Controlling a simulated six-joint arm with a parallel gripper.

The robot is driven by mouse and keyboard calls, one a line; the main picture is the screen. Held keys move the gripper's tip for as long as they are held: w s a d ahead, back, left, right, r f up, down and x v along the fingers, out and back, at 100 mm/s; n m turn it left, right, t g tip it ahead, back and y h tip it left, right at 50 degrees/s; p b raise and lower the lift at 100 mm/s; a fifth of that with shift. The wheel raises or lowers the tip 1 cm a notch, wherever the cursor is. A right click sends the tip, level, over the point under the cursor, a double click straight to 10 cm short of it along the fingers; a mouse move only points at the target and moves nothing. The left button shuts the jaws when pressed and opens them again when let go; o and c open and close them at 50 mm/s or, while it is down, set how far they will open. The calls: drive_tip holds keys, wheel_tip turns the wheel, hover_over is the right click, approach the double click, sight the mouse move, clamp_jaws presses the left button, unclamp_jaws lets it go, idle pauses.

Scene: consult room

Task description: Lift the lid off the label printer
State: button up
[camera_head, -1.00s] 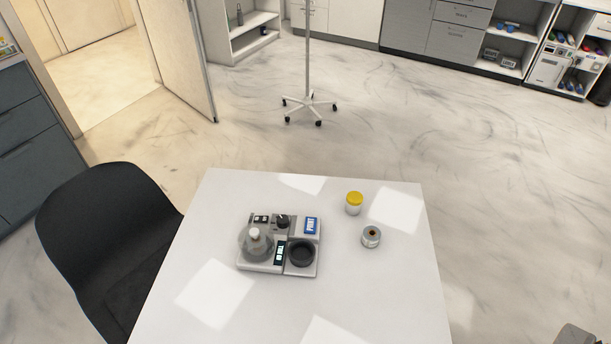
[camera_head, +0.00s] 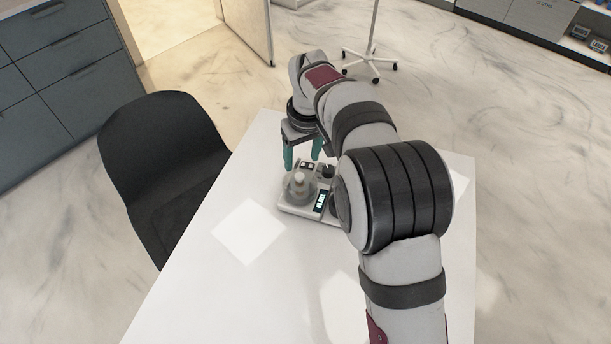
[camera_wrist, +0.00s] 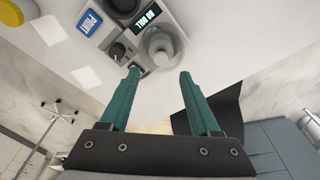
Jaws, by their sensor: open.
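The label printer (camera_head: 309,212) is a light grey unit on the white table, partly hidden by my arm in the head view. Its lid (camera_head: 299,187) is a clear dome with a pale knob on top, seated on the printer's left side. In the wrist view the lid (camera_wrist: 160,44) lies just beyond my fingertips, and the display (camera_wrist: 147,15) reads "NO ROLL". My gripper (camera_head: 302,160) has two green fingers pointing down, behind and above the lid, apart from it. In the wrist view my gripper (camera_wrist: 159,74) is open and empty.
A yellow cap (camera_wrist: 10,12) shows at the wrist view's corner. A black chair (camera_head: 165,150) stands left of the table (camera_head: 190,290). The table's front left is clear.

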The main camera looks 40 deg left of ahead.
sight(300, 175)
drive_tip(key=f, duration=0.4)
drive_tip(key=a+f, duration=0.1)
drive_tip(key=f, duration=0.1)
drive_tip(key=shift+w+f, duration=0.15)
drive_tip(key=shift+f, duration=0.2)
clamp_jaws()
idle(0.9)
